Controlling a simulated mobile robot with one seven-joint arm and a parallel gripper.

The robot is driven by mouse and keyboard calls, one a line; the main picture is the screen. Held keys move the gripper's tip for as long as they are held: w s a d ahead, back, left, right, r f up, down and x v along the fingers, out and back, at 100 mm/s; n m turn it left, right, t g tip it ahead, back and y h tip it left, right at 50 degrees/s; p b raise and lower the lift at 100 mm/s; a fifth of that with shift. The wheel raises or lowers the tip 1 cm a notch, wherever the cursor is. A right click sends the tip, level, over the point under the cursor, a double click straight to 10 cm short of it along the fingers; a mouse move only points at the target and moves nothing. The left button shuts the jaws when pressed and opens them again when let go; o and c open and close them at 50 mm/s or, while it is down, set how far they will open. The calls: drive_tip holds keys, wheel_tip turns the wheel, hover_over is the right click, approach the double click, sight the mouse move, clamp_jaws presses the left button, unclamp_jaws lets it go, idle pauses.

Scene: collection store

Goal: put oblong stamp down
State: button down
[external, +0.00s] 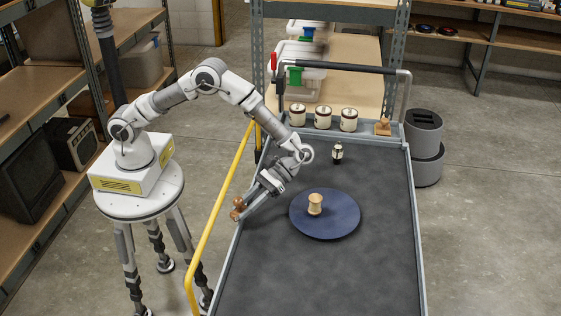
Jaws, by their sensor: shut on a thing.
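My gripper (241,210) is at the left edge of the dark-topped cart (330,270), angled down and to the left. It is shut on a small brown wooden thing (236,215), which I take to be the oblong stamp. The fingers cover part of it, and brown shows at both sides of them. I cannot tell whether it touches the cart top or hangs just above it.
A round blue mat (342,222) with a pale wooden spool (315,204) lies to the right of my gripper. Three white jars (323,117) and a wooden piece (382,127) line the back. The front is clear.

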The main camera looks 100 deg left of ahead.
sight(264, 265)
drive_tip(key=w+d+r+n+t+h+b, duration=0.1)
drive_tip(key=w+d+r+n+t, duration=0.15)
drive_tip(key=d, duration=0.25)
drive_tip(key=w+d+r+n+t+h, duration=0.1)
drive_tip(key=w+d+r+n+t, duration=0.1)
drive_tip(key=w+d+n+t, duration=0.15)
drive_tip(key=w+d+r+n+t+h+b, duration=0.1)
drive_tip(key=w+d+r+n+t+h, duration=0.15)
drive_tip(key=d, duration=0.25)
drive_tip(key=shift+y, duration=0.35)
drive_tip(key=f, duration=0.3)
drive_tip(key=f+b, duration=0.1)
drive_tip(key=f, duration=0.2)
drive_tip(key=f+b, duration=0.1)
drive_tip(key=f, duration=0.3)
drive_tip(key=shift+d+f, duration=0.1)
drive_tip(key=shift+d, duration=0.25)
drive_tip(key=shift+f+b, duration=0.1)
drive_tip(key=shift+b, duration=0.2)
drive_tip(key=c, duration=0.6)
unclamp_jaws()
drive_tip(key=shift+a+r, duration=0.15)
drive_tip(key=shift+r, duration=0.05)
drive_tip(key=p+v, duration=0.2)
drive_tip(key=v, duration=0.9)
drive_tip(key=shift+s+a+r, duration=0.1)
drive_tip(key=shift+s+a, duration=0.05)
drive_tip(key=shift+a, duration=0.2)
